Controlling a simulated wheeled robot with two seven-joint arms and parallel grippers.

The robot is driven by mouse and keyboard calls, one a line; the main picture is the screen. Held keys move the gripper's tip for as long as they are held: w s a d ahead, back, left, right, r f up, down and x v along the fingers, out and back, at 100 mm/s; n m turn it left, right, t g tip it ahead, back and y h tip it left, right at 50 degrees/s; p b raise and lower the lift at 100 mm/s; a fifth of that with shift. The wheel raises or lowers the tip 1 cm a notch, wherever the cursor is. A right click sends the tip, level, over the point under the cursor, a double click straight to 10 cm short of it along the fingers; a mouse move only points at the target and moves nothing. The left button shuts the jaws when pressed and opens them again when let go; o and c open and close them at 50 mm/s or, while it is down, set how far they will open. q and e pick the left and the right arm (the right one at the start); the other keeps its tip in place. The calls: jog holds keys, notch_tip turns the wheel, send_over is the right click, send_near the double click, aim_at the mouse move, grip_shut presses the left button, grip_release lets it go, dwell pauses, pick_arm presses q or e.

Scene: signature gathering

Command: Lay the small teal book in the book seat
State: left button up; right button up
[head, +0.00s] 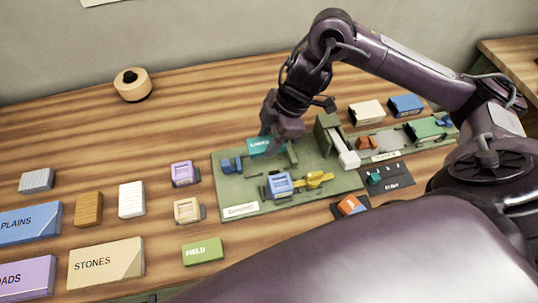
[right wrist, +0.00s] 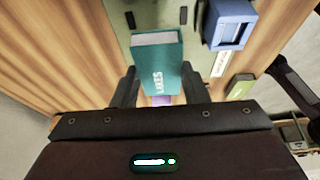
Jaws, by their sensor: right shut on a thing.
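The small teal book, lettered LAKES (head: 260,147), is in my right gripper (head: 276,138) over the back edge of the green board (head: 240,193). In the right wrist view the book (right wrist: 157,60) stands out between the two dark fingers of my right gripper (right wrist: 158,82), which are shut on its sides. Part of the board (right wrist: 160,12) shows beyond it with small dark marks. I cannot tell for certain which part of the board is the book seat, or whether the book touches the board. My left gripper is not in view.
A blue block (head: 279,186), a yellow piece (head: 316,179) and a small blue piece (head: 231,165) sit on the board. A green upright block (head: 327,134) with a white bar (head: 347,153) stands to the right. Several books lie left, including a green FIELD book (head: 203,251).

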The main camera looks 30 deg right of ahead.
aim_at(264, 162)
notch_tip(264, 162, down, 4)
jog(key=shift+r+b, duration=0.25)
jog(key=shift+b, duration=0.1)
jog(key=shift+f, duration=1.5)
jog(key=shift+f, duration=0.15)
jog(key=o, duration=1)
jog(key=shift+c, duration=0.2)
jog(key=p+v, duration=0.1)
jog(key=v, duration=1.1)
jog(key=shift+r, duration=0.2)
